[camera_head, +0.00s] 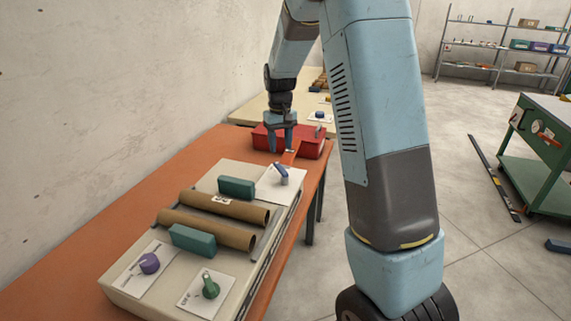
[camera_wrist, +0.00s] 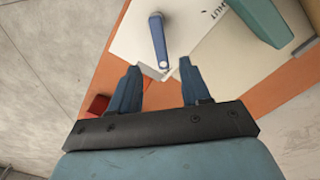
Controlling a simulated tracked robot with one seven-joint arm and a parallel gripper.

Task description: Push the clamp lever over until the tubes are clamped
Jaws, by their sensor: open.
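Two brown cardboard tubes (camera_head: 211,229) lie side by side on the beige winder (camera_head: 225,171), with teal blocks (camera_head: 237,187) (camera_head: 192,240) beside them. A blue lever (camera_head: 281,173) stands on a white plate at the winder's far right corner. In the wrist view the blue lever (camera_wrist: 157,38) points towards my gripper, and lettering ending in "HUT" shows on its plate. My gripper (camera_head: 281,150) is open and empty, just beyond the lever. In the wrist view the lever's near end appears between the fingertips of my gripper (camera_wrist: 158,70); contact cannot be told.
A purple knob (camera_head: 149,263) and a green knob (camera_head: 210,286) sit at the winder's near end. A red box (camera_head: 312,147) stands behind my gripper on the orange table (camera_head: 185,155). A green cart (camera_head: 540,135) is at the right. The wall runs along the left.

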